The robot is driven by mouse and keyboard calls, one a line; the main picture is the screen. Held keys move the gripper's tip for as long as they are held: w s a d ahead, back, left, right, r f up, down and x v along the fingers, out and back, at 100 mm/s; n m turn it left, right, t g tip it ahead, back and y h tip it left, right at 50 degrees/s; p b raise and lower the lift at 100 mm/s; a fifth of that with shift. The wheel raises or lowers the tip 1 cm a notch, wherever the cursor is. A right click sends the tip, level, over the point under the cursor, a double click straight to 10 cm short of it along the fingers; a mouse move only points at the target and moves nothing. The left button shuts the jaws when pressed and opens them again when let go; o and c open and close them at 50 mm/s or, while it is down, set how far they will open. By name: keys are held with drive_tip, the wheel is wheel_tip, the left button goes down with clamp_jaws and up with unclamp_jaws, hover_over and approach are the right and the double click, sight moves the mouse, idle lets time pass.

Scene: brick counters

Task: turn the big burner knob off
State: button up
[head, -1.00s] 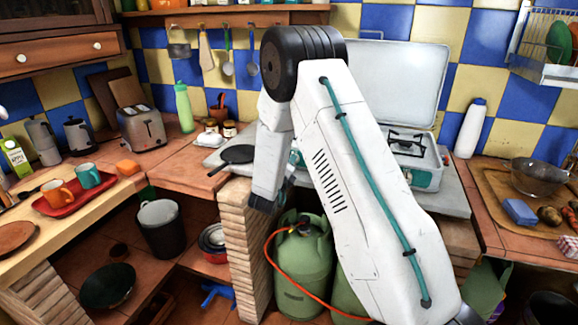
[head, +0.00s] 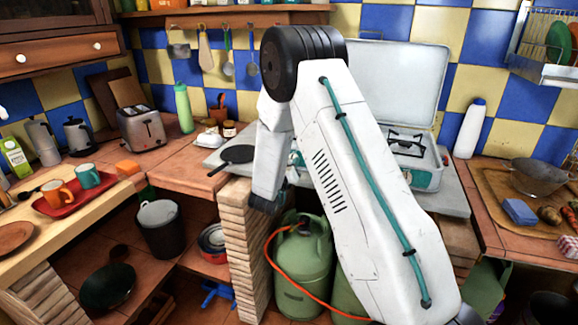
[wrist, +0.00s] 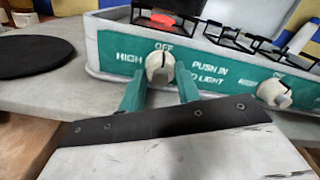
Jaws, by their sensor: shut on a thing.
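The camping stove (head: 425,180) has a teal front panel and a raised lid, and my arm covers much of it. In the wrist view its panel (wrist: 215,78) carries two cream knobs. My gripper (wrist: 160,76) has its teal fingers closed around the left knob (wrist: 160,66), below the word OFF. A dark line on that knob points roughly up toward OFF. The right knob (wrist: 273,93) is apart from the fingers. An orange-red glow (wrist: 162,18) shows behind the panel above the held knob. In the head view the gripper is hidden by my arm.
A black round pan (wrist: 38,55) lies on the grey slab (wrist: 85,93) left of the stove. Green gas bottles (head: 303,265) with an orange hose stand below. A white bottle (head: 470,128) stands right of the stove.

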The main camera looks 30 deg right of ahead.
drive_tip(key=shift+s+f, duration=0.15)
drive_tip(key=shift+f, duration=0.05)
drive_tip(key=o, duration=1)
drive_tip(key=shift+r, duration=0.1)
drive_tip(key=v, duration=0.7)
drive_tip(key=shift+s+a, duration=0.2)
drive_tip(key=shift+a, duration=0.1)
